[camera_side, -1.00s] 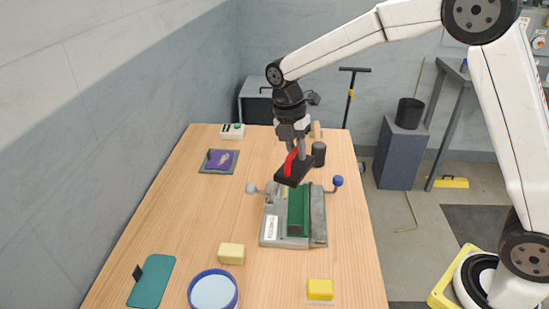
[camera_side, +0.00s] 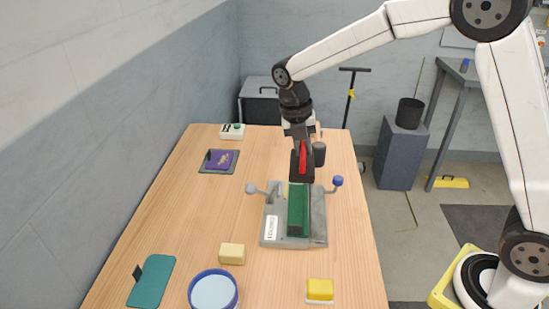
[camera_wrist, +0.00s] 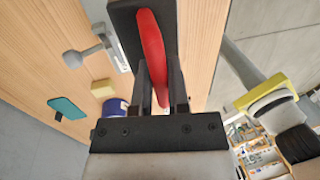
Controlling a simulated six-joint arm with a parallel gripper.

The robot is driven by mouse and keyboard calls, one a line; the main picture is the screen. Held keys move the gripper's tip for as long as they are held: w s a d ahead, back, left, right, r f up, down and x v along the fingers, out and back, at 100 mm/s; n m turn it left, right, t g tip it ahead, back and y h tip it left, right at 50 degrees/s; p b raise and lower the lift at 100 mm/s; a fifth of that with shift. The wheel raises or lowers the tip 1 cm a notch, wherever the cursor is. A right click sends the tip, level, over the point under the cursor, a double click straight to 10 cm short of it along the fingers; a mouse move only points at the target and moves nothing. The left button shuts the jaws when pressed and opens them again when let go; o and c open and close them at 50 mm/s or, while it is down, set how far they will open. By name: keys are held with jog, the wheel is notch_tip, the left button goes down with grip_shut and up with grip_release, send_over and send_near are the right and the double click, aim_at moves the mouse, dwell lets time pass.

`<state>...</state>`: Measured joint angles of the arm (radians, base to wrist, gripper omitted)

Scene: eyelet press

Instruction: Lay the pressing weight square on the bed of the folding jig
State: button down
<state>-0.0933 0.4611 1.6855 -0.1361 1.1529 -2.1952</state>
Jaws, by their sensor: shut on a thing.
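The pressing weight, a dark block with a red handle (camera_side: 303,158), is held in the air in the side view, just behind the far end of the folding jig. My gripper (camera_side: 301,143) is shut on the red handle, also seen in the wrist view (camera_wrist: 160,88). The weight's dark block (camera_wrist: 126,16) fills the top of that view. The folding jig has a grey base (camera_side: 270,231), a green bed (camera_side: 298,212) and two levers with ball knobs. The weight's long side looks roughly in line with the bed. In the wrist view the weight hides most of the jig.
A dark cylinder (camera_side: 319,154) stands close to the right of the weight. The jig's blue knob (camera_side: 337,181) and grey knob (camera_side: 250,188) stick up on either side. A cream block (camera_side: 231,254), yellow block (camera_side: 320,289) and blue-rimmed bowl (camera_side: 232,301) lie nearer the front.

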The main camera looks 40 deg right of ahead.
jog(key=shift+f, duration=0.15)
jog(key=shift+f, duration=2.75)
jog(key=shift+f, duration=2.45)
dwell(2.7)
